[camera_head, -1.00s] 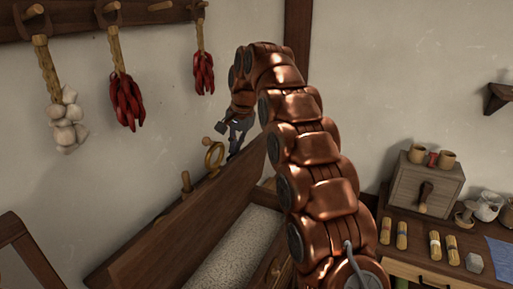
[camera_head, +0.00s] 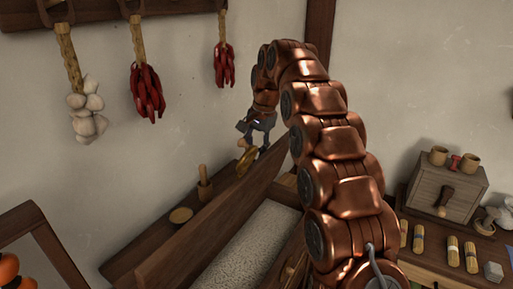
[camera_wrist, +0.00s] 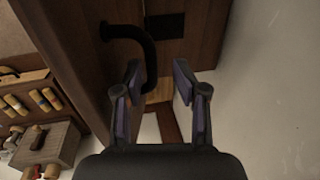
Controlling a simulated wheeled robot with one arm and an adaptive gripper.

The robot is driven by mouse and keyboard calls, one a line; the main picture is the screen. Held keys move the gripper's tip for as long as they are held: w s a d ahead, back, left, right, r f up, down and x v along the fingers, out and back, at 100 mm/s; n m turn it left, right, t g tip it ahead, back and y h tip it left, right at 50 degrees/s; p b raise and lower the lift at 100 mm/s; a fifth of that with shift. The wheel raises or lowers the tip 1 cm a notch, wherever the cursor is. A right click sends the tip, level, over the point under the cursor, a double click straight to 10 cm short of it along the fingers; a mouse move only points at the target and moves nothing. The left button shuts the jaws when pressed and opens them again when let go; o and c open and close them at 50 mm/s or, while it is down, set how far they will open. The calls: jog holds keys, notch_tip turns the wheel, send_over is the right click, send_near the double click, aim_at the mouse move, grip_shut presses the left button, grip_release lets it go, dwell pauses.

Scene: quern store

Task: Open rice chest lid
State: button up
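The rice chest (camera_head: 286,268) stands open below my arm, with pale rice (camera_head: 250,245) showing inside. Its dark wooden lid (camera_head: 205,238) is raised along the chest's left side, tilted up near the wall. My gripper (camera_head: 254,143) is at the lid's far upper end.
Garlic (camera_head: 86,117) and red chilli bunches (camera_head: 147,90) hang from a wall rail. A ledge behind the lid holds a pestle-like piece (camera_head: 204,183) and a round disc (camera_head: 180,215). At right, a table carries a small drawer box (camera_head: 440,190) and noodle bundles (camera_head: 453,250).

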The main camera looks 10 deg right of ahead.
jog(key=w+a+r+p, duration=0.4)
jog(key=a+p, duration=0.1)
jog(key=p, duration=0.1)
jog(key=shift+w+a+r, duration=0.15)
jog(key=shift+w+a, duration=0.15)
jog(key=shift+w, duration=0.1)
dwell(0.6)
jog(key=shift+s, duration=0.1)
dwell(0.4)
